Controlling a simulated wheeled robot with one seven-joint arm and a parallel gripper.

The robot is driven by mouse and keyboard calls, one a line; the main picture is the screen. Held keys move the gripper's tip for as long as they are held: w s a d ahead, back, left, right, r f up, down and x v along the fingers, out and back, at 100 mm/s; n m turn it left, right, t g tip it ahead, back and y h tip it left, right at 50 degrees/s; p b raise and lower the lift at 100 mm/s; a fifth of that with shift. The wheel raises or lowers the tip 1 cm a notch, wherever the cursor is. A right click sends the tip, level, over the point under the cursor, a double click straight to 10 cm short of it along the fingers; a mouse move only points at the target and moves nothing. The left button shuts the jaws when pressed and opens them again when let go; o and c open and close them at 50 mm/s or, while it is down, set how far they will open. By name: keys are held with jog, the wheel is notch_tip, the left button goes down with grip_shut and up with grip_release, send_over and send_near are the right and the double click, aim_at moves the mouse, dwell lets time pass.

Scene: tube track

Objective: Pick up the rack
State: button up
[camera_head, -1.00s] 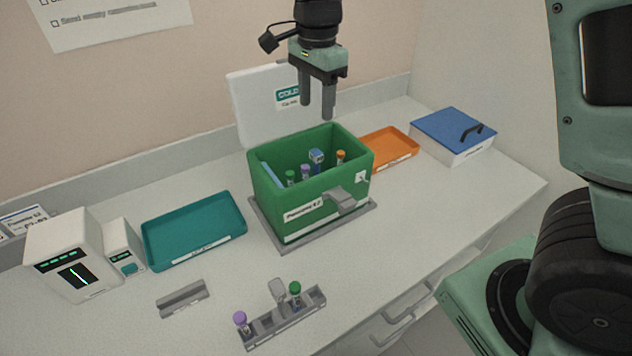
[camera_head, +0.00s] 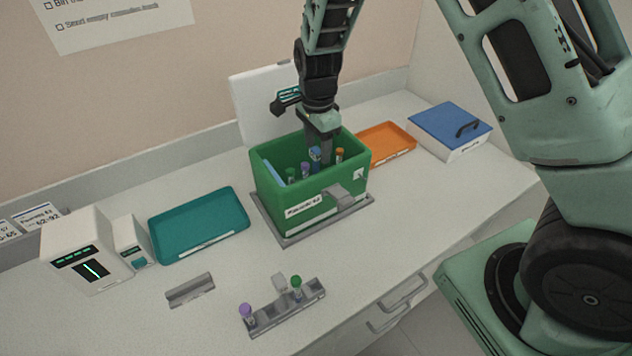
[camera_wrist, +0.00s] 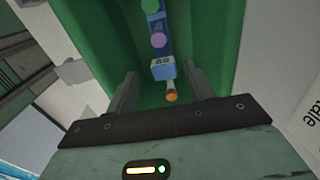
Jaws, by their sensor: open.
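A blue rack (camera_wrist: 165,45) with green-, purple- and orange-capped tubes stands inside the green box (camera_head: 322,207). Its raised blue block (camera_wrist: 163,69) shows in the wrist view, and also in the head view (camera_head: 314,154). My gripper (camera_head: 326,156) reaches down into the box's opening, above the rack. In the wrist view my gripper (camera_wrist: 163,90) is open and empty, with the blue block and orange cap between its fingers' lines. I cannot tell how far above the block the fingertips are. A second, grey rack (camera_head: 285,308) with purple- and green-capped tubes lies on the counter in front.
The box's walls stand close around my fingers. A teal tray (camera_head: 200,228), an orange tray (camera_head: 385,145), a blue-lidded box (camera_head: 450,128), a white device (camera_head: 85,250) and a grey holder (camera_head: 190,290) stand on the counter. A white panel (camera_head: 262,105) stands behind the green box.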

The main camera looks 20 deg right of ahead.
jog(key=shift+w+a+f+p, duration=0.15)
jog(key=shift+f+p, duration=0.45)
jog(key=shift+f, duration=0.6)
jog(key=shift+w+d+f+p, duration=0.1)
jog(key=shift+f+p, duration=0.45)
jog(key=shift+f, duration=0.6)
grip_shut()
